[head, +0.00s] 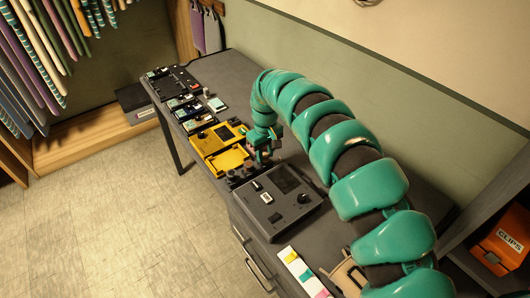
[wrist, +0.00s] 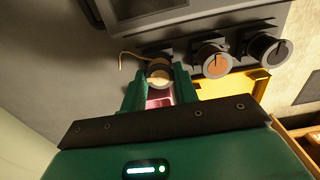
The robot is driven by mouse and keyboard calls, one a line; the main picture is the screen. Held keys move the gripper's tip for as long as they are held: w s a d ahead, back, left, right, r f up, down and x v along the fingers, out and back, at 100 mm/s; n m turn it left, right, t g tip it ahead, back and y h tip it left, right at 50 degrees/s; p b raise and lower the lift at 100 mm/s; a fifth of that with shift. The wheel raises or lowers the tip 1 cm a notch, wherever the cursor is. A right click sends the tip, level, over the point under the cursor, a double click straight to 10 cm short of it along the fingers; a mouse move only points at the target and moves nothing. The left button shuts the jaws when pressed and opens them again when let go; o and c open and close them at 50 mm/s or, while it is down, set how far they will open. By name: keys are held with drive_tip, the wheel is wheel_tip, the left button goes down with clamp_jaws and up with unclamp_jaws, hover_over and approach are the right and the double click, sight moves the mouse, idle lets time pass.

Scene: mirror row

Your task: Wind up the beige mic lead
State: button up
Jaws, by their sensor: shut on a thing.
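My gripper (head: 263,158) is low over the dark desk, between the yellow device and the dark grey device. In the wrist view my gripper (wrist: 159,88) has its green fingers shut on a round knob with a beige face (wrist: 159,74). This knob is the end one of a row of three. A short piece of thin beige lead (wrist: 128,53) curves out beside it over the grey surface; the rest of it is hidden or too small to see. In the head view my arm and gripper hide the beige knob.
An orange-faced knob (wrist: 212,61) and a black knob (wrist: 264,49) stand close beside. The yellow device (head: 218,146) and dark grey device (head: 280,202) flank the gripper. Smaller devices (head: 190,110) stand further along the desk. An orange clips box (head: 502,247) is at right.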

drive_tip(key=shift+f+m+b, duration=0.15)
drive_tip(key=shift+m+b, duration=0.5)
drive_tip(key=shift+m, duration=0.25)
drive_tip(key=m+b, duration=0.1)
drive_tip(key=m, duration=0.1)
drive_tip(key=shift+m, duration=0.4)
drive_tip(key=m, duration=1.3)
drive_tip(key=shift+m, duration=0.4)
drive_tip(key=o, duration=0.7)
drive_tip(key=shift+o, duration=0.2)
